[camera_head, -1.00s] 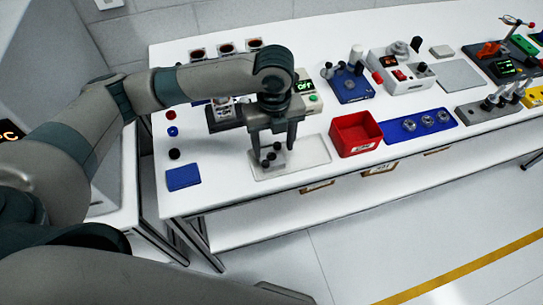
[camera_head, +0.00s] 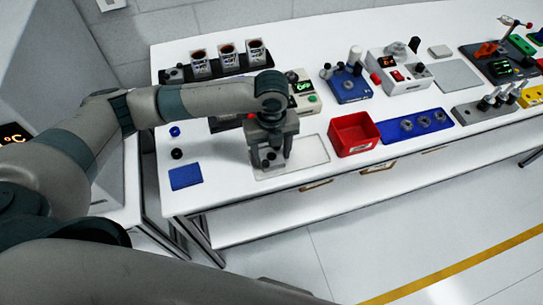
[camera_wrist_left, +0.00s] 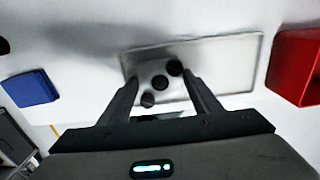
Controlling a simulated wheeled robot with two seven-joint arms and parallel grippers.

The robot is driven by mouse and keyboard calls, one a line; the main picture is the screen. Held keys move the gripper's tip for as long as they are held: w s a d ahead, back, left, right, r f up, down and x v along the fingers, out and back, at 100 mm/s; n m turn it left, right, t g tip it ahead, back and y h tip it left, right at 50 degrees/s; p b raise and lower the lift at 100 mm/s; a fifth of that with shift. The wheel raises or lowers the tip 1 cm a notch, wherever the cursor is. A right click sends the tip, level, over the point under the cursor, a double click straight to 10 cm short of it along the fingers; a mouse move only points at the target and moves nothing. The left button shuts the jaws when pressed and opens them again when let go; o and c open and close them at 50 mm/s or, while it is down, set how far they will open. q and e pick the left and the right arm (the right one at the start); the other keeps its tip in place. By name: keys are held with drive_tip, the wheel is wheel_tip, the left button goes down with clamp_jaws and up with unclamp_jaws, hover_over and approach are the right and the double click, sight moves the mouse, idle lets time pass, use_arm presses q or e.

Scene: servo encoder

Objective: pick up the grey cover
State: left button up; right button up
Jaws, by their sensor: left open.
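The grey cover (camera_wrist_left: 152,73) appears to be the small light grey piece with black round parts, lying in a pale shallow tray (camera_wrist_left: 225,62). In the head view the tray (camera_head: 310,152) is near the table's front edge, and my gripper hides most of the piece. My left gripper (camera_head: 270,158) points down over the tray's left part. It also shows in the left wrist view (camera_wrist_left: 163,85), its fingers open with the grey piece between or just beyond the tips. I cannot tell whether they touch it. My right gripper is out of view.
A red bin (camera_head: 353,134) stands just right of the tray, and a blue mat with metal rings (camera_head: 437,116) lies beyond it. A blue pad (camera_head: 185,177) lies to the left. A device with a green display (camera_head: 303,92) stands behind my gripper.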

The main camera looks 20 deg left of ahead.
use_arm(q)
drive_tip(key=c, duration=0.9)
drive_tip(key=shift+r, duration=0.15)
drive_tip(key=shift+w+r+b, duration=0.1)
drive_tip(key=shift+r+b, duration=0.25)
drive_tip(key=shift+r, duration=0.1)
drive_tip(key=r, duration=0.1)
drive_tip(key=r+b, duration=0.1)
drive_tip(key=r, duration=0.1)
drive_tip(key=shift+s+d+r, duration=0.1)
drive_tip(key=shift+s+d, duration=0.2)
drive_tip(key=shift+d, duration=0.1)
drive_tip(key=s+d+r+b, duration=0.1)
drive_tip(key=s+d+r, duration=0.2)
drive_tip(key=d, duration=0.1)
drive_tip(key=s+d+r+b, duration=0.2)
drive_tip(key=s+d+r, duration=0.1)
drive_tip(key=s, duration=0.1)
drive_tip(key=shift+s+d+r, duration=0.3)
drive_tip(key=shift+d+r, duration=0.05)
